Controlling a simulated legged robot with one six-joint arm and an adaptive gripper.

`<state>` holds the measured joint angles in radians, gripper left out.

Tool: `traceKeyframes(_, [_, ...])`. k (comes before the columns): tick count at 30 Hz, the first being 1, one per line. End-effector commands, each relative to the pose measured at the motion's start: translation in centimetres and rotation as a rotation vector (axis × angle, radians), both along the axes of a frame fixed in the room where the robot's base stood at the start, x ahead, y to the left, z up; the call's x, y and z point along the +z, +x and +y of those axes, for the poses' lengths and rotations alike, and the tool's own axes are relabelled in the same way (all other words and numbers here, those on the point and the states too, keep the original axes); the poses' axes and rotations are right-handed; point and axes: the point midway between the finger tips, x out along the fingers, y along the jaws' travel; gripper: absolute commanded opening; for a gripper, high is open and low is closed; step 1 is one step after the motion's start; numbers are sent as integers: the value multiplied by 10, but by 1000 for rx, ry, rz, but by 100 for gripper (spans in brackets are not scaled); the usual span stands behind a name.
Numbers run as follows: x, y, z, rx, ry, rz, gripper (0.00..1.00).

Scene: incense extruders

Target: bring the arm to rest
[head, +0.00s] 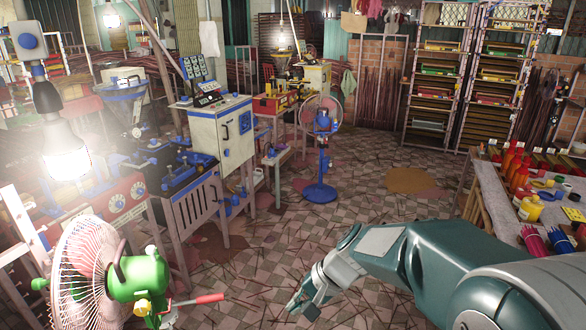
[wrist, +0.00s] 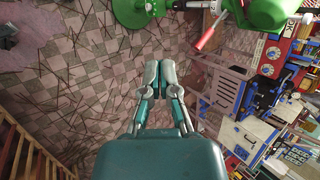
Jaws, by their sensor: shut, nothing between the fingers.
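My arm comes in from the lower right of the head view, teal and grey, stretched out low over the tiled floor. My gripper (head: 300,302) is at its end, pointing down and left above the floor. In the wrist view my gripper (wrist: 159,70) shows with its two grey fingers close together and nothing between them. No object touches the fingers.
A green fan (head: 140,282) stands at the lower left, its red handle (head: 208,298) reaching toward my gripper. A blue stand fan (head: 322,150) is further back. An extruder bench (head: 190,205) is left; a table with bottles (head: 500,190) is right.

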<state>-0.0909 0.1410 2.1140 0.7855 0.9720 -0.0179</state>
Motion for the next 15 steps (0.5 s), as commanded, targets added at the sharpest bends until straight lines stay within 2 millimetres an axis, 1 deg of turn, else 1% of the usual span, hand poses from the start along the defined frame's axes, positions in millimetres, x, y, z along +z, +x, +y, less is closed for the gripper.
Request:
traceKeyframes(1, [12,-10,-9,17,-32,-41,0])
traceKeyframes(6, [40,-43,-38,79,-158,-161,0])
traceKeyframes(12, [65,-82,-73,135,-317,-300,0])
traceKeyframes(15, [74,-101,-91,157,-402,-367,0])
